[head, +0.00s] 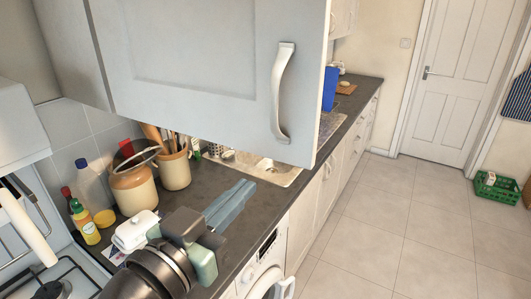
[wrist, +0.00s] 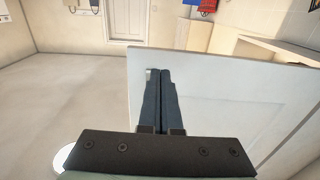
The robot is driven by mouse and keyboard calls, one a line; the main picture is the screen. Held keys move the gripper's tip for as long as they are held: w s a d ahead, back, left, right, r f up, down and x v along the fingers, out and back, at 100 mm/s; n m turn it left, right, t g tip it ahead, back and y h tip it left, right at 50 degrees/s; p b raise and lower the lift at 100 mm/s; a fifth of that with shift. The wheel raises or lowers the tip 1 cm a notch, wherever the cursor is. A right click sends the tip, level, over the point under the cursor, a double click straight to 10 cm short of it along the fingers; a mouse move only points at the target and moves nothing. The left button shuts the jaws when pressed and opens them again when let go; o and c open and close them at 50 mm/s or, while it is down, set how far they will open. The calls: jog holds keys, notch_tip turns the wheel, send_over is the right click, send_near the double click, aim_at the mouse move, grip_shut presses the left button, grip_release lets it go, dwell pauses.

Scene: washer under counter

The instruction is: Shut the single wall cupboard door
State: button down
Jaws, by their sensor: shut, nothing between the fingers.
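The wall cupboard door (head: 200,70) is a pale grey-white panel with a curved metal handle (head: 283,92) near its right edge. It fills the top of the head view and seems to stand open, out over the counter. In the wrist view the door (wrist: 215,95) slants away to the right behind my fingers. My gripper (head: 240,192) is shut and empty, below the door's lower edge in the head view. In the wrist view its blue-grey fingertips (wrist: 166,74) overlap the door's left part. I cannot tell whether they touch it. The cupboard's inside is mostly hidden.
Below are a dark counter (head: 240,215) with stoneware jars (head: 135,187), bottles (head: 85,222) and a white butter dish (head: 134,232), a hob (head: 55,285) at left, and a washer (head: 265,268) under the counter. The tiled floor (head: 380,235) at right is clear, except a green crate (head: 497,187).

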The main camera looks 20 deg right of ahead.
aim_at(276, 157)
jog(key=p+x, duration=0.3)
jog(key=x, duration=0.3)
jog(key=shift+w+d+r, duration=0.15)
jog(key=shift+d+r, duration=0.05)
jog(key=shift+d, duration=0.1)
jog(key=shift+w+d+f, duration=0.2)
jog(key=shift+w+d, duration=0.35)
